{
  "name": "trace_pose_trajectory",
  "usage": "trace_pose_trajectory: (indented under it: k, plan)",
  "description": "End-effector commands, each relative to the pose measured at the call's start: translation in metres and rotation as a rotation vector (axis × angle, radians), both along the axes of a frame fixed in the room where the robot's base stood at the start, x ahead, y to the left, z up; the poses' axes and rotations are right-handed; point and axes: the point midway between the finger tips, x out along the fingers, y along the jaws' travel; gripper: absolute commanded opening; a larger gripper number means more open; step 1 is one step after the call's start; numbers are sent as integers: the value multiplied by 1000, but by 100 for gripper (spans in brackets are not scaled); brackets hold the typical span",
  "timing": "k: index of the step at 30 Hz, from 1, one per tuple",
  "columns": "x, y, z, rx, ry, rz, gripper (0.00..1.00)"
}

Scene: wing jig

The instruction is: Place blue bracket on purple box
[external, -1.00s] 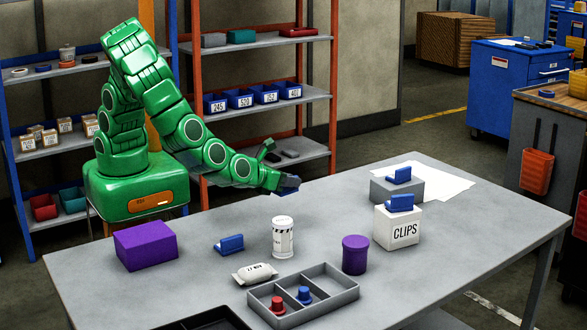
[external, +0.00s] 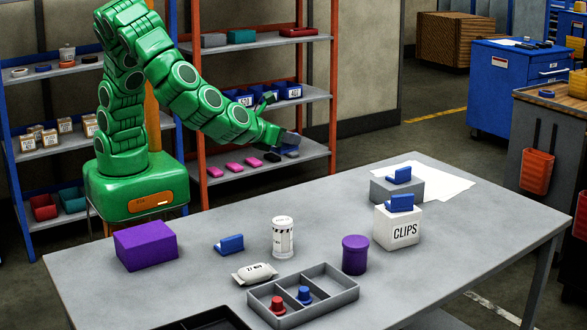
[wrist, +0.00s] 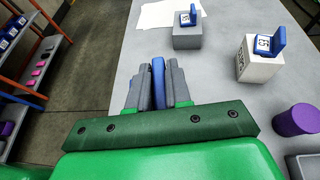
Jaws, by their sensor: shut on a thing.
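The purple box (external: 146,245) stands at the left of the grey table. My gripper (external: 290,140) is raised above the table's back edge, to the right of the purple box and well away from it. In the wrist view my gripper (wrist: 156,85) is shut on a blue bracket (wrist: 158,72), seen edge-on between the grey fingers. One blue bracket (external: 229,244) lies on the table just right of the purple box. Another blue bracket (external: 400,202) sits on the white CLIPS box, and another (external: 400,175) on the grey block.
The white CLIPS box (external: 397,232) and grey block (external: 382,190) stand at the right. A white canister (external: 282,238), a purple cylinder (external: 355,256), a pouch (external: 255,273) and a grey divided tray (external: 345,297) occupy the middle and front. The purple box's top is bare.

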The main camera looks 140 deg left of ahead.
Motion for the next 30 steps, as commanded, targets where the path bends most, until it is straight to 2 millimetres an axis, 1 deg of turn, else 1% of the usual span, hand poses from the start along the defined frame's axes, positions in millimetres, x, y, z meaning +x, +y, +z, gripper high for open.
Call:
trace_pose_trajectory:
  k: [3, 13, 25, 30]
  plan:
    - [0, 0, 15, 0, -3, 0, 0]
    - [1, 0, 45, -2, -2, -1, 0]
    - [-30, -5, 13, 0, 2, 171, 0]
    - [-46, -12, -5, -3, 2, 276, 0]
